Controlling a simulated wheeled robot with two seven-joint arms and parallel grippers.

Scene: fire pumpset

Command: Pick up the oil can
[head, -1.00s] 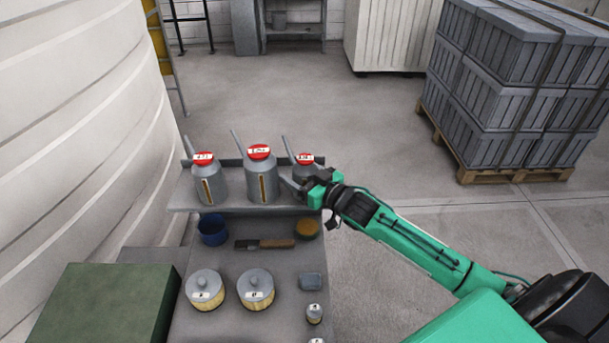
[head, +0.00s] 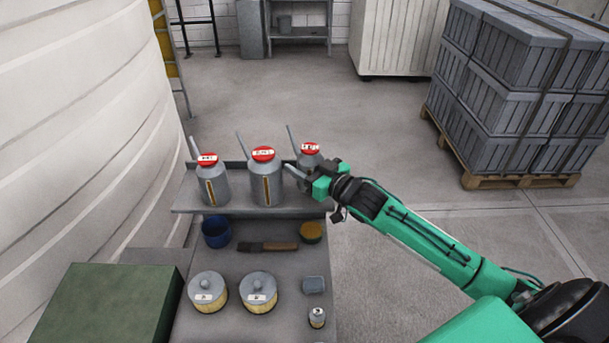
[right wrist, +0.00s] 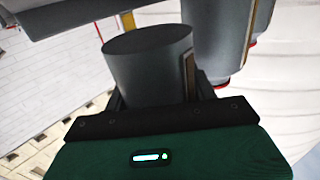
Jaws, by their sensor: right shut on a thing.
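Three grey oil cans with red caps and thin spouts are in the head view. The left can (head: 215,188) and the middle can (head: 265,188) stand upright on the raised shelf (head: 240,209). My right gripper (head: 303,178) is shut on the right-hand can (head: 309,159), the smallest-looking one, and holds it upright just above the shelf. In the right wrist view this can (right wrist: 150,70) sits between the fingers and its round base shows, clear of the shelf. The gripper hides its lower body in the head view. My left gripper is out of view.
Below the shelf are a blue cup (head: 216,232), a brush (head: 267,247), a yellow-topped tin (head: 311,232) and two lidded filters (head: 258,292). A green box (head: 105,308) stands at left. A large white tank (head: 85,130) rises beside the shelf.

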